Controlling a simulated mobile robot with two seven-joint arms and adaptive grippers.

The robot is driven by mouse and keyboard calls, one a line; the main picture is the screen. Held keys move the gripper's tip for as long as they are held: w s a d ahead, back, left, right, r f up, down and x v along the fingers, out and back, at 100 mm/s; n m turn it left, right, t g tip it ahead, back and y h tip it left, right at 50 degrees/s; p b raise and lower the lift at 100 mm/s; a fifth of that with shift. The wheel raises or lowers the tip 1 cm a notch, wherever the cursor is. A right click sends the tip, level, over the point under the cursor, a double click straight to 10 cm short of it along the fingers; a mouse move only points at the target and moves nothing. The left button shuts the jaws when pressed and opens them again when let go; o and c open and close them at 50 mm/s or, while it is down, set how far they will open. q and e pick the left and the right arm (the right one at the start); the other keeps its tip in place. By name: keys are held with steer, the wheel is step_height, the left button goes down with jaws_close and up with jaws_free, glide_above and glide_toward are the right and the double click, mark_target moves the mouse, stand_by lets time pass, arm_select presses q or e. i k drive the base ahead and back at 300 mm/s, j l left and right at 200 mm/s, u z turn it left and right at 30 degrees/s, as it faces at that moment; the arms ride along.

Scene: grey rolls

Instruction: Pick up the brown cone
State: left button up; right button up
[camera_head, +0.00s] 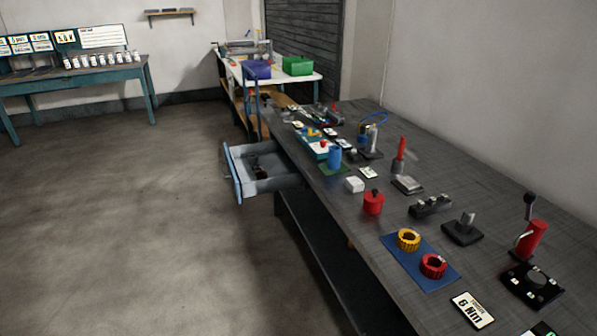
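I cannot make out a brown cone anywhere in the head view. Neither of my grippers is in view. The long dark workbench (463,188) runs from the lower right toward the back and holds many small items. On it stand a red cylinder with a dark knob (373,203), a blue cylinder (334,158) and an upright red-handled tool (400,150). A yellow ring (408,239) and a red ring (433,265) lie on a blue mat (405,262). Items at the far end are too small to tell apart.
A drawer (234,172) stands pulled out from the workbench's left side. A white table (305,77) with a purple bin (257,69) and a green bin (298,65) is behind. A teal table (100,75) with several small bottles is at the left. The floor (130,210) is clear.

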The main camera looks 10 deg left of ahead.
mark_target(260, 174)
steer(key=i+j+z, duration=0.4)
steer(key=i+j, duration=0.15)
steer(key=j, duration=0.35)
steer(key=i+j, duration=0.2)
steer(key=j, duration=0.15)
steer(key=i+j+z, duration=0.1)
steer(key=j, duration=0.25)
steer(key=i+j, duration=0.45)
steer(key=j, duration=0.3)
steer(key=i+j+z, duration=0.1)
steer(key=j, duration=0.25)
steer(key=i, duration=0.1)
